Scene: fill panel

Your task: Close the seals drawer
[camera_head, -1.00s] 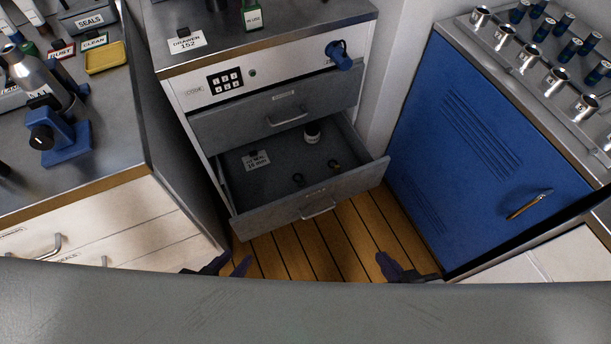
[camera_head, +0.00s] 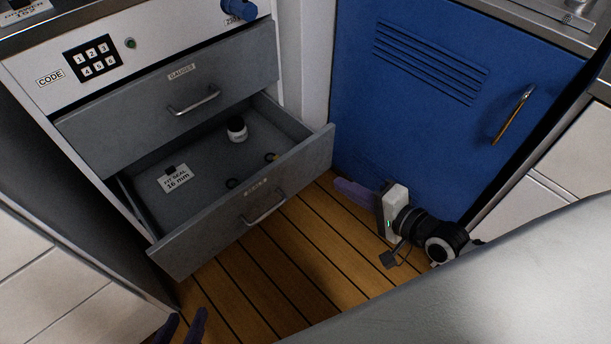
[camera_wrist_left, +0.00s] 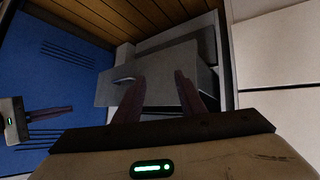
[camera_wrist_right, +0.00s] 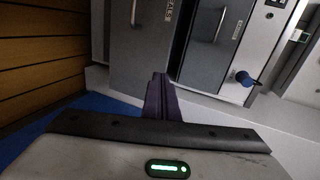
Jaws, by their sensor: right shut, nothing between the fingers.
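The seals drawer (camera_head: 240,215) is the lower grey drawer, pulled well out. Inside are a white jar (camera_head: 237,129), dark rings (camera_head: 232,183) and a card (camera_head: 176,178) reading "FIT SEAL 16 mm". Its metal handle (camera_head: 264,208) is on the front. My right gripper (camera_head: 352,192) is shut and empty, right of the drawer front, near the blue cabinet door; in the right wrist view its fingers (camera_wrist_right: 161,98) point toward the drawers. My left gripper (camera_head: 185,326) is at the bottom edge, below the drawer front. In the left wrist view its fingers (camera_wrist_left: 163,95) are apart and empty.
The gauges drawer (camera_head: 170,105) above is shut. A blue cabinet (camera_head: 430,90) with an upright handle stands to the right. The wooden floor (camera_head: 270,265) before the drawer is clear.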

